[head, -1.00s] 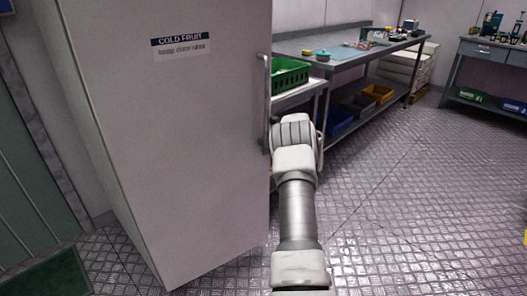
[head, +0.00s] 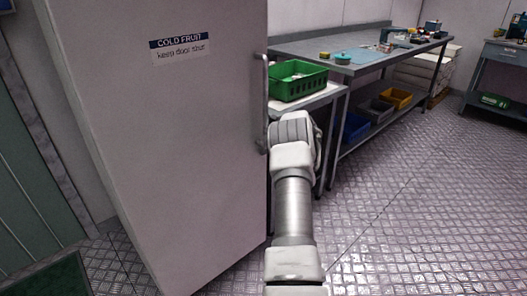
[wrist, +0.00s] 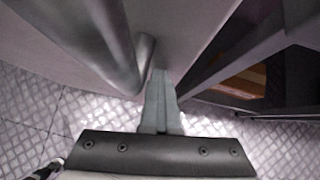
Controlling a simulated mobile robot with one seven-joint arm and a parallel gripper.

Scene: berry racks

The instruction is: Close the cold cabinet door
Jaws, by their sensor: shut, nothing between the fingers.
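The cold cabinet door (head: 160,130) is a tall pale panel labelled "COLD FRUIT keep door shut". It fills the left of the head view, with a vertical bar handle (head: 264,100) along its right edge. My arm reaches up to the handle's lower end, and its wrist hides my gripper in the head view. In the wrist view my gripper (wrist: 160,75) has its fingers together and empty, right beside the grey handle bar (wrist: 100,45). I cannot tell whether they touch. Whether the door is fully shut is not clear.
A green crate (head: 297,80) stands on a small table right of the door. A long grey workbench (head: 375,62) behind it has blue, grey and yellow bins (head: 397,97) below. Another bench (head: 500,65) stands far right. The patterned metal floor (head: 420,200) at right is clear.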

